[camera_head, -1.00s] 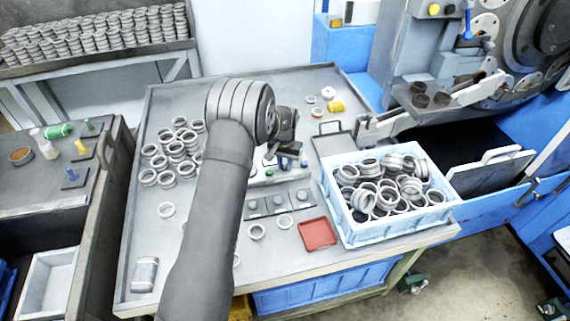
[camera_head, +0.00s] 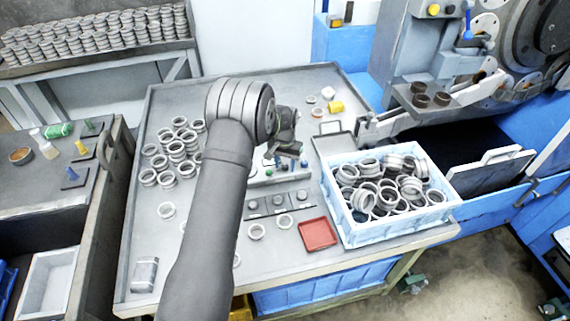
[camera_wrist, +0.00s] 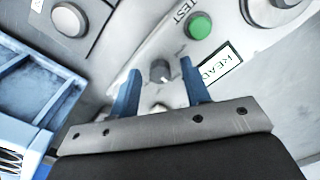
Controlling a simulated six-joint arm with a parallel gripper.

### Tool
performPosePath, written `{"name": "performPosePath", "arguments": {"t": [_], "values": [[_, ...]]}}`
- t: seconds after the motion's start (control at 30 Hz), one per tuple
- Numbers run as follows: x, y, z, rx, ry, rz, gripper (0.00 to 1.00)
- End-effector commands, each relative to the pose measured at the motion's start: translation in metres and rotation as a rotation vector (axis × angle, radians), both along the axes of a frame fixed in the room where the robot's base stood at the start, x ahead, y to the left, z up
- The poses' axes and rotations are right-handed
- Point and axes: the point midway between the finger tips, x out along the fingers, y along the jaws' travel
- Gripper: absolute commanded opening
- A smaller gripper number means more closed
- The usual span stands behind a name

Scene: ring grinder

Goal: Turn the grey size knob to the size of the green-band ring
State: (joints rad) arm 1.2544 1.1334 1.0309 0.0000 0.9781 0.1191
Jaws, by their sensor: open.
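The grey size knob (camera_wrist: 160,71) is a small dark knob with a light mark on its top, on a light panel in the wrist view. My gripper (camera_wrist: 160,66) is open, its two blue fingers on either side of the knob with gaps visible; I cannot tell whether they reach down to its height. In the head view my gripper (camera_head: 290,152) hangs over the small control panel (camera_head: 282,177) and hides the knob. I cannot make out a green band on any ring, nor the knob's size marks.
A green button (camera_wrist: 199,26) by the word TEST and a READY label (camera_wrist: 217,66) lie near the knob. A blue-white crate of rings (camera_head: 350,237) and a red tray (camera_head: 318,233) stand nearby. Loose rings (camera_head: 176,150) lie left of my arm.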

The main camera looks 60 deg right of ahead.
Motion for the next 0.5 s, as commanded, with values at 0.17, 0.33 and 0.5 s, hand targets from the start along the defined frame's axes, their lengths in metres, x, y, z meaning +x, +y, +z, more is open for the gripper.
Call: {"name": "performPosePath", "arguments": {"t": [0.17, 0.33, 0.5], "values": [[0.0, -0.001, 0.025, -0.005, -0.002, 0.0, 0.43], [0.0, -0.001, 0.066, -0.006, -0.002, 0.0, 0.43], [0.0, -0.001, 0.108, -0.005, -0.002, 0.0, 0.43]]}}
